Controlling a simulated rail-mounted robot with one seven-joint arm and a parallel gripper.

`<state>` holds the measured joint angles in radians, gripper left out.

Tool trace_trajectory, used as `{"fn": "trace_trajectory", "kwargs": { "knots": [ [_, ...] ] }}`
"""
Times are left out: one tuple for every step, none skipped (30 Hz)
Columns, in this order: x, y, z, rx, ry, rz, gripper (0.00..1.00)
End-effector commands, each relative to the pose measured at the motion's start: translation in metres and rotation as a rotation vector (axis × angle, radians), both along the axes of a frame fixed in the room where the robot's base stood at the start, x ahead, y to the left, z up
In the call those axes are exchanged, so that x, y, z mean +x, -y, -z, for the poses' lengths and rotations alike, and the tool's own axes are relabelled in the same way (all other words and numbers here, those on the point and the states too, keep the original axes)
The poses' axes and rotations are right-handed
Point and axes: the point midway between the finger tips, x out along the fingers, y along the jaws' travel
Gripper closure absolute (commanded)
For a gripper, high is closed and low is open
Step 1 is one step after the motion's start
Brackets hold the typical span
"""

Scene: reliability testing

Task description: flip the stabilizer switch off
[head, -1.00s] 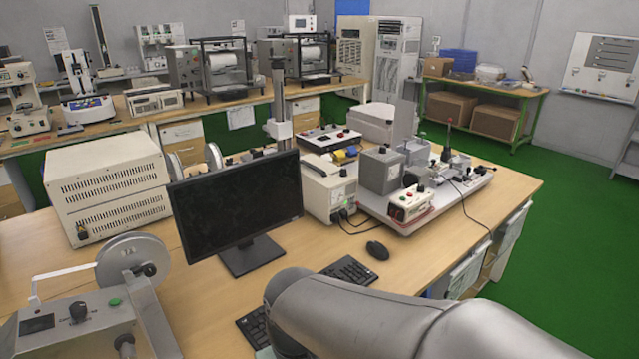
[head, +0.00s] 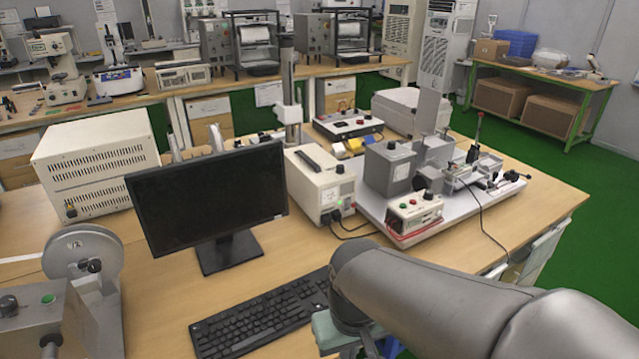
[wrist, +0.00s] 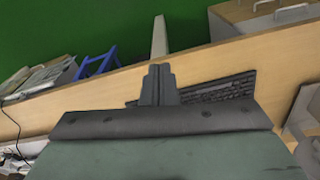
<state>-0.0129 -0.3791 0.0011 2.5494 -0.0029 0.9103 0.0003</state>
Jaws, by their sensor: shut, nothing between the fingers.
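A cream box-shaped unit (head: 321,185) with a gauge and a small green light low on its front stands right of the monitor; it looks like the stabilizer. Its switch is too small to tell apart, and so is the switch's position. A dark cable runs from its front. My gripper (wrist: 159,72) shows in the wrist view with its dark fingers together and nothing between them. It is above the desk's edge and keyboard. In the head view my arm covers the lower right, and the fingers do not show. The unit does not show clearly in the wrist view.
A black monitor (head: 212,200) stands left of the unit, with a keyboard (head: 262,316) in front. A white-based test rig (head: 470,195) and a small box with red and green buttons (head: 412,216) stand to its right.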

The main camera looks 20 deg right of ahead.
Motion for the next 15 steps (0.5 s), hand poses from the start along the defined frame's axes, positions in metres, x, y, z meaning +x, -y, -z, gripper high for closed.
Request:
{"fn": "trace_trajectory", "kwargs": {
  "knots": [
    [0.014, 0.006, 0.009, -0.011, 0.031, 0.010, 1.00],
    [0.026, 0.011, 0.014, -0.023, 0.062, 0.016, 1.00],
    [0.049, 0.020, 0.021, -0.043, 0.120, 0.025, 1.00],
    [0.069, 0.029, 0.027, -0.062, 0.172, 0.033, 1.00],
    [0.093, 0.041, 0.033, -0.084, 0.233, 0.041, 1.00],
    [0.128, 0.058, 0.041, -0.116, 0.326, 0.049, 1.00],
    [0.157, 0.073, 0.047, -0.142, 0.403, 0.049, 1.00],
    [0.186, 0.088, 0.052, -0.168, 0.484, 0.050, 1.00],
    [0.224, 0.110, 0.058, -0.203, 0.595, 0.041, 1.00],
    [0.252, 0.126, 0.061, -0.225, 0.681, 0.030, 1.00],
    [0.277, 0.141, 0.063, -0.246, 0.763, 0.013, 1.00],
    [0.308, 0.160, 0.067, -0.268, 0.868, -0.014, 1.00],
    [0.329, 0.172, 0.069, -0.280, 0.944, -0.038, 1.00],
    [0.347, 0.184, 0.072, -0.289, 1.013, -0.065, 1.00],
    [0.368, 0.197, 0.076, -0.297, 1.102, -0.107, 1.00]
  ]
}}
